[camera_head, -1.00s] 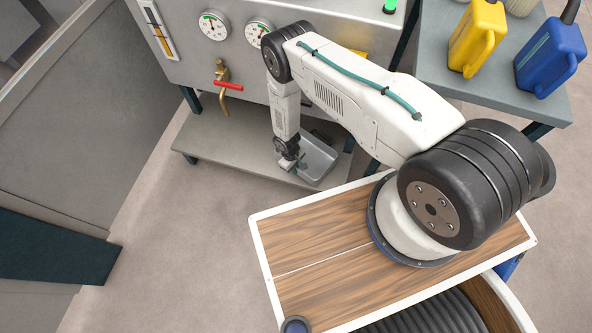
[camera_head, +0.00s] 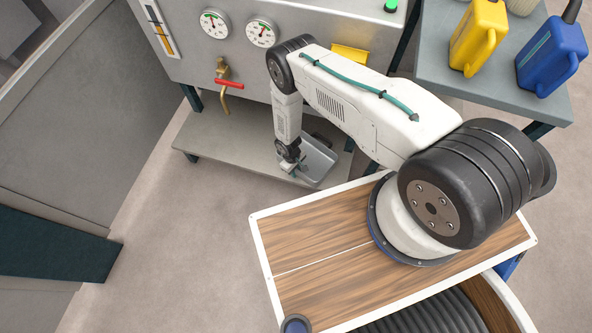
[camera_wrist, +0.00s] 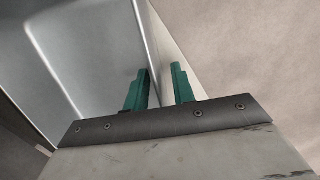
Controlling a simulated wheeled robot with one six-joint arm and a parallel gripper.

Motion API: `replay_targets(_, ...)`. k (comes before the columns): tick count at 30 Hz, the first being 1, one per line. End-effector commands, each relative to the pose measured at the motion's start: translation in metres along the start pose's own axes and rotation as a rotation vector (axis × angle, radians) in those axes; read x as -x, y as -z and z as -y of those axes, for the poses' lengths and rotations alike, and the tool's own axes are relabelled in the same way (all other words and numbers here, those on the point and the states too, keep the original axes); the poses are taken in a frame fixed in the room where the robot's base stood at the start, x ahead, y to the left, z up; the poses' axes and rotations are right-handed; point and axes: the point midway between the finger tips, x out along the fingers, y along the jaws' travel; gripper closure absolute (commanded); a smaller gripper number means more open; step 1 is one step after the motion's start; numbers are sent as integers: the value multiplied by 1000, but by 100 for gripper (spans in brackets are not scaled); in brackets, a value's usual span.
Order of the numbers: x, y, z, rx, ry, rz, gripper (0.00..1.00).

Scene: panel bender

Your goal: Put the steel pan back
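The steel pan (camera_head: 320,160) is a grey open tray at the front right part of the low shelf (camera_head: 225,150) under the machine. My gripper (camera_head: 290,168) is down at the pan's left side in the head view, where my wrist partly hides the pan. In the wrist view the pan (camera_wrist: 85,50) fills the upper left. The green fingers of my gripper (camera_wrist: 160,85) stand at its pale rim, one on the pan's side and one on the outer side. A gap shows between them. Their tips' contact with the rim is unclear.
A red-handled tap (camera_head: 228,83) hangs from the machine front above the shelf, left of my arm. Two gauges (camera_head: 215,23) sit above it. A side table (camera_head: 490,80) at the right bears a yellow jug (camera_head: 478,38) and a blue jug (camera_head: 550,58). Open floor lies at front left.

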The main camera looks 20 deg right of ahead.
Motion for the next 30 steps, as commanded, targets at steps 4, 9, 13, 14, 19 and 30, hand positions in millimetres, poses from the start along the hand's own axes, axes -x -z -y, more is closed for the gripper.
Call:
replay_targets(4, 13, 1, 0, 0, -1, -2, 75)
replay_targets(9, 47, 1, -1, 0, -1, -3, 75)
replay_targets(13, 76, 1, -1, 0, -1, -3, 75)
replay_targets(14, 82, 1, 0, 0, -1, -2, 75)
replay_targets(19, 109, 0, 0, -1, 0, -1, 75)
replay_targets(30, 122, 0, 0, 0, 0, 0, 75)
